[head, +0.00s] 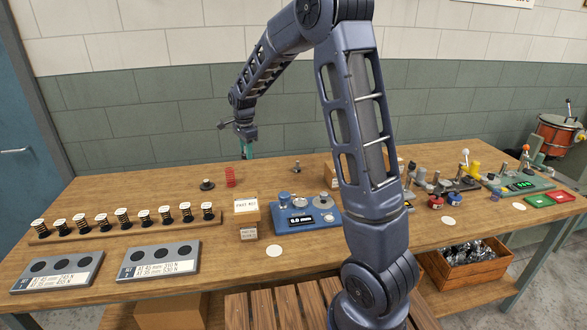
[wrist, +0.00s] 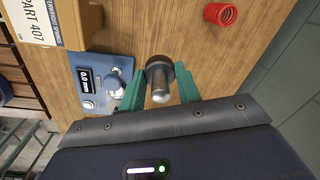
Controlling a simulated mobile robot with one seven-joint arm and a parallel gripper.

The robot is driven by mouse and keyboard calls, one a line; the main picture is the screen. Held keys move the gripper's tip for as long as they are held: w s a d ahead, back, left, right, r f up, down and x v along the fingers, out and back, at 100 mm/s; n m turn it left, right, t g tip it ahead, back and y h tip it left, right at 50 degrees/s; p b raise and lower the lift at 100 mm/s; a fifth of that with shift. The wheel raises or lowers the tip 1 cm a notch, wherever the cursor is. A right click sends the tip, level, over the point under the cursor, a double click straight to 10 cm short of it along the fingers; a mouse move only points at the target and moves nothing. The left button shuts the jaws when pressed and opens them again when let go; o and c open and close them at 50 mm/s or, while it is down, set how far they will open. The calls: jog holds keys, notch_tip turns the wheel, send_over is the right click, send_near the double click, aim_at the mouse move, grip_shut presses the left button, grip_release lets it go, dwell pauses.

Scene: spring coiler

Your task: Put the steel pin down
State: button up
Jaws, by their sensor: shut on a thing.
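My gripper (wrist: 160,84) has green fingers, one on each side of a steel pin (wrist: 160,97), and is shut on it. The pin has a wide, darker round end and a narrower bright end pointing toward my wrist. In the head view my gripper (head: 247,156) hangs over the back of the wooden bench (head: 150,190), right of a red spring (head: 230,177). The pin cannot be made out there. The wrist view does not settle whether the pin touches the bench.
The blue gauge (head: 310,219) and a cardboard box (head: 246,212) stand nearer the front. A dark round base with a peg (head: 207,184) is left of the spring. A small metal piece (head: 297,168) stands to the right. Bare wood lies between them.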

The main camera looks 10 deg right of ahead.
jog(key=w+d, duration=1.2)
jog(key=d, duration=0.3)
jog(key=h, duration=0.1)
send_over(317, 169)
jog(key=shift+n+g, duration=0.3)
jog(key=f, duration=2)
jog(key=shift+s+a, duration=0.15)
jog(key=shift+a, duration=0.05)
jog(key=shift+f, duration=0.15)
jog(key=o, duration=1.1)
jog(key=shift+c, duration=0.2)
